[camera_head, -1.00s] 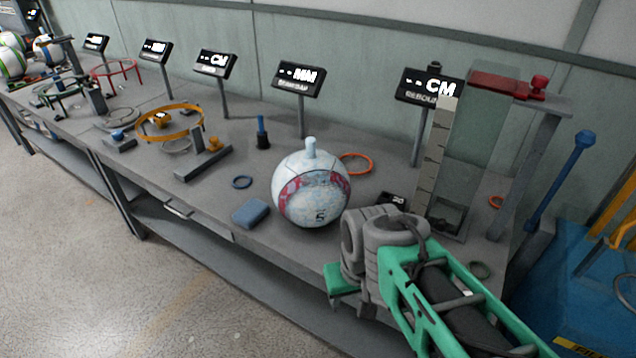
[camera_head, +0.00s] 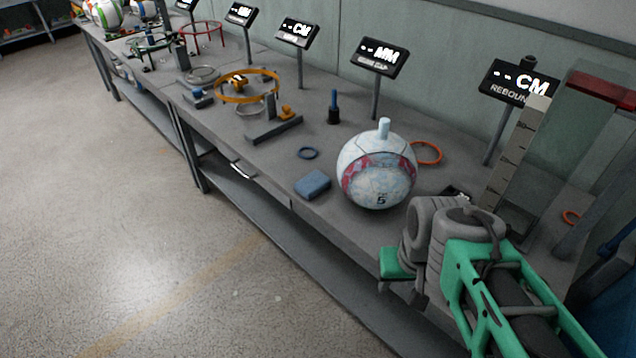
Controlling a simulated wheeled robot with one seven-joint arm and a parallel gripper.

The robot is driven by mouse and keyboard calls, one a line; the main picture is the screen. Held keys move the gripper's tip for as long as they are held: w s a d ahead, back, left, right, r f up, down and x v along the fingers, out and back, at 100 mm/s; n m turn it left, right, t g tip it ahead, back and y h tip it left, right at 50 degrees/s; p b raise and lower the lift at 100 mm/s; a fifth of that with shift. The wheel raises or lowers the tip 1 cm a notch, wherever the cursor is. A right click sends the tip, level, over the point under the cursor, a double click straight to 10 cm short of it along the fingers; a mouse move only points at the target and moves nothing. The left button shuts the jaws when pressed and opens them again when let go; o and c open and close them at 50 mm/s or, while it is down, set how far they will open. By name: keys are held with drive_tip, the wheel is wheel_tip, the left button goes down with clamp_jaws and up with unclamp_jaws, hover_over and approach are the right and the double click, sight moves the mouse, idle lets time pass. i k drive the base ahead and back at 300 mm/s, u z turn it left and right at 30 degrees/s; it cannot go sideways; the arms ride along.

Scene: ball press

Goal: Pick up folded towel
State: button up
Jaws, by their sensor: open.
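The folded towel (camera_head: 313,184) is a small blue folded block lying flat near the front edge of the grey bench, left of a ball. My gripper (camera_head: 402,292) shows at the lower right, at the end of my green and grey arm. It is in front of the bench edge, to the right of the towel and clearly apart from it. It is open, with nothing seen in it; my wrist partly hides its fingers.
A white and red ball (camera_head: 377,172) with a pump-like top stands right of the towel. A clear ruled column (camera_head: 514,150) stands at right. The floor (camera_head: 190,270) in front is clear.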

sight(313, 184)
drive_tip(key=u, duration=0.35)
drive_tip(key=k, duration=0.5)
drive_tip(key=u, duration=1.5)
drive_tip(key=i, duration=1.25)
drive_tip(key=z, duration=0.05)
